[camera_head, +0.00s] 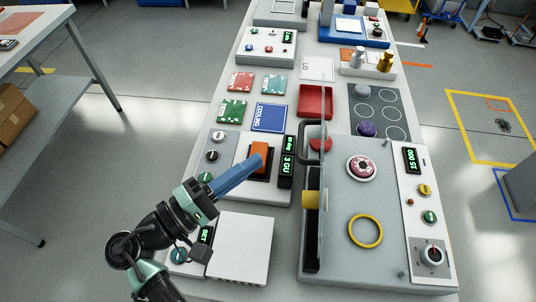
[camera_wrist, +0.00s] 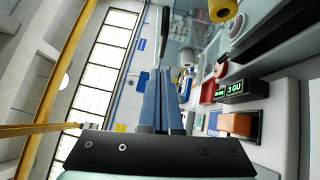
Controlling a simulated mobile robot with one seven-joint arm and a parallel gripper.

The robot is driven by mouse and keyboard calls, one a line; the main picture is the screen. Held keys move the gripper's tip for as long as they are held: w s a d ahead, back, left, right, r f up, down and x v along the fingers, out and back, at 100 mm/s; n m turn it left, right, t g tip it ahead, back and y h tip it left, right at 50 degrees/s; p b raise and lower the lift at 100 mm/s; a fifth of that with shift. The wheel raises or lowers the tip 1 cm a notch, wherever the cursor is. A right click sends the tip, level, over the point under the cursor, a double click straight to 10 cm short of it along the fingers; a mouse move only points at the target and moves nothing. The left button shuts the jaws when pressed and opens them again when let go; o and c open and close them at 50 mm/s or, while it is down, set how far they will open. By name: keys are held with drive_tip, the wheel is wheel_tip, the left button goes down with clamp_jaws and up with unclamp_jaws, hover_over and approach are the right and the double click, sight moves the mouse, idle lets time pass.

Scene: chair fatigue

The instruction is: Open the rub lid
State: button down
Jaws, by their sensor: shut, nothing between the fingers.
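The rub machine is the large grey box (camera_head: 385,255) on the right of the bench. It has a pink-ringed round part and a yellow ring on top. Its lid (camera_head: 323,190) seems to be a clear pane standing upright along the box's left side, seen nearly edge-on. A dark handle (camera_head: 309,140) and a yellow block (camera_head: 311,200) are on that side. My gripper (camera_head: 257,162) has blue fingers, shut and empty, left of the lid and apart from it. The fingers also show in the wrist view (camera_wrist: 158,75), pointing away over the bench.
An orange block (camera_head: 260,153) on a pad lies under or just beyond my fingertips. A white box (camera_head: 243,250) stands at the front left. Small displays (camera_head: 287,165), a red tray (camera_head: 316,101) and several coloured plates lie farther back. A side table (camera_head: 30,40) is at left.

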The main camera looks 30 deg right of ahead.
drive_tip(key=v, duration=0.3)
drive_tip(key=shift+s+a+b, duration=0.15)
drive_tip(key=shift+a+b, duration=0.15)
